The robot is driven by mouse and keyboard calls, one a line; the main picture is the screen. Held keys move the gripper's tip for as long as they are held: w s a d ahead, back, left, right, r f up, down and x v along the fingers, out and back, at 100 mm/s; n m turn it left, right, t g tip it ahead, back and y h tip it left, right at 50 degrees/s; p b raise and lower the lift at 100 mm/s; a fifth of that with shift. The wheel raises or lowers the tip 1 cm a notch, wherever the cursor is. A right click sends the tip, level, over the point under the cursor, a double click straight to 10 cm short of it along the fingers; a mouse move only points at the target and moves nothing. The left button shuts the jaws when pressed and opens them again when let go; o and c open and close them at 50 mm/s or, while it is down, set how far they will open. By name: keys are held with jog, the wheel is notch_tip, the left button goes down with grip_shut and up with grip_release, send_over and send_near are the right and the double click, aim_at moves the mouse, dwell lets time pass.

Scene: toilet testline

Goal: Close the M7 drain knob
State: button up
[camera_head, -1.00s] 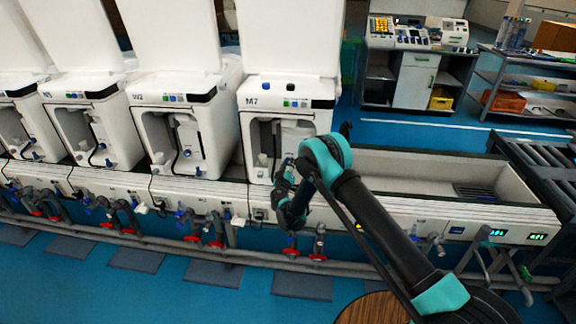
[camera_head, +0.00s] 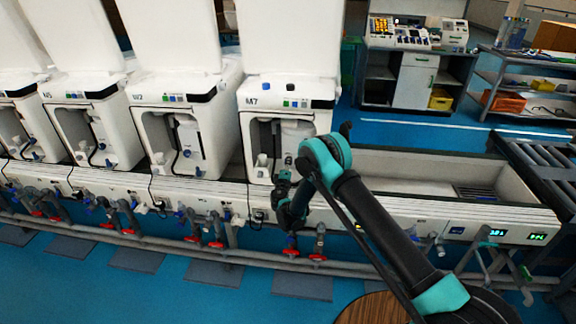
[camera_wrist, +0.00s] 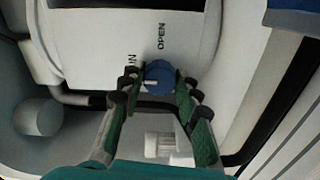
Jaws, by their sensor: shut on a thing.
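The M7 machine (camera_head: 288,91) is a white toilet unit with an open front bay, in the middle of the head view. The blue drain knob (camera_wrist: 159,74) shows in the wrist view, on a white panel with "OPEN" and partly hidden lettering ending in "IN". A pale pointer mark is on the knob's left side. My gripper (camera_wrist: 157,92) has its green-padded fingers on either side of the knob and is shut on it. In the head view my gripper (camera_head: 284,178) is at the lower bay of M7; the knob cannot be made out there.
In the wrist view, a dark hose (camera_wrist: 75,98) runs left of my fingers, a grey cylinder (camera_wrist: 39,117) stands at left, and a white fitting (camera_wrist: 160,145) sits between the fingers. Red-handled pipe valves (camera_head: 318,257) lie below the bench. A trough (camera_head: 420,175) extends right.

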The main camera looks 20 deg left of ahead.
jog(key=shift+s, duration=0.1)
dwell(0.5)
jog(key=o, duration=1.2)
jog(key=shift+c, duration=0.2)
jog(key=shift+s, duration=0.1)
jog(key=v, duration=0.7)
jog(key=shift+s, duration=0.15)
